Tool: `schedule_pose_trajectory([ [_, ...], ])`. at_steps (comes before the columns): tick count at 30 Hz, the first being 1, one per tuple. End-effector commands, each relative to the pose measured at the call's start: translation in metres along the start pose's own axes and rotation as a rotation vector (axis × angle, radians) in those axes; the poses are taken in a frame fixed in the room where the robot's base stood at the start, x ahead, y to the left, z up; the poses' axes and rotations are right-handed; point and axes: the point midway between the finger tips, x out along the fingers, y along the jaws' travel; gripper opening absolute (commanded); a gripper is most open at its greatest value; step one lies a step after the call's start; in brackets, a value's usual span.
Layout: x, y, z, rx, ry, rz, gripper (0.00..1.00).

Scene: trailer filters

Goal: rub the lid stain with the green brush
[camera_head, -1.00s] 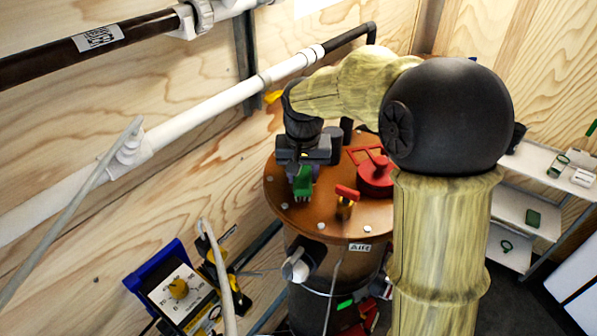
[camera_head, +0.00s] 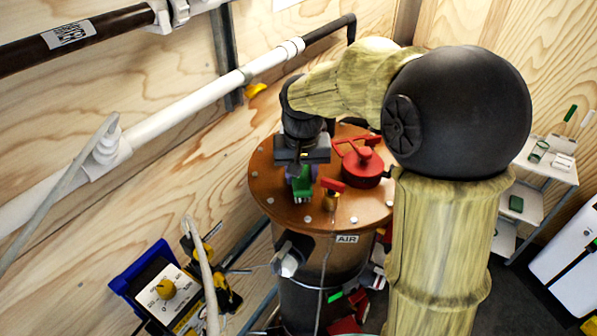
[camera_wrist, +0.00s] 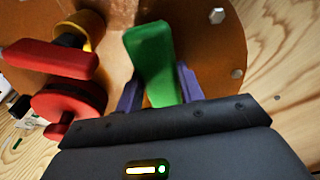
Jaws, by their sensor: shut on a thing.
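The green brush (camera_head: 302,185) is in my gripper (camera_head: 302,168), over the brown round lid (camera_head: 283,207) of the tank. In the wrist view the green brush (camera_wrist: 153,62) stands between the two purple fingers of my gripper (camera_wrist: 160,88), which are shut on it. The brush is low over the lid, near its left half; I cannot tell whether it touches. A paler, rough patch (camera_wrist: 112,12) shows on the lid at the top of the wrist view; I cannot tell if it is the stain.
A red valve (camera_head: 362,166) and a red-handled brass tap (camera_head: 331,192) stand on the lid just right of the brush. Bolts ring the lid's edge. A white pipe (camera_head: 190,105) runs along the wall at left. A shelf (camera_head: 540,165) stands at right.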

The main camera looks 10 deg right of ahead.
Motion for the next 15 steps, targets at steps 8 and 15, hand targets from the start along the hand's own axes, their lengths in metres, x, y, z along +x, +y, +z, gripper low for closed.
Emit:
schedule_pose_trajectory([
  [8,-0.0017,-0.0004,-0.0006,0.000,0.000,0.000,0.11],
  [15,-0.0021,-0.0029,-0.0025,-0.001,0.001,-0.001,0.11],
])
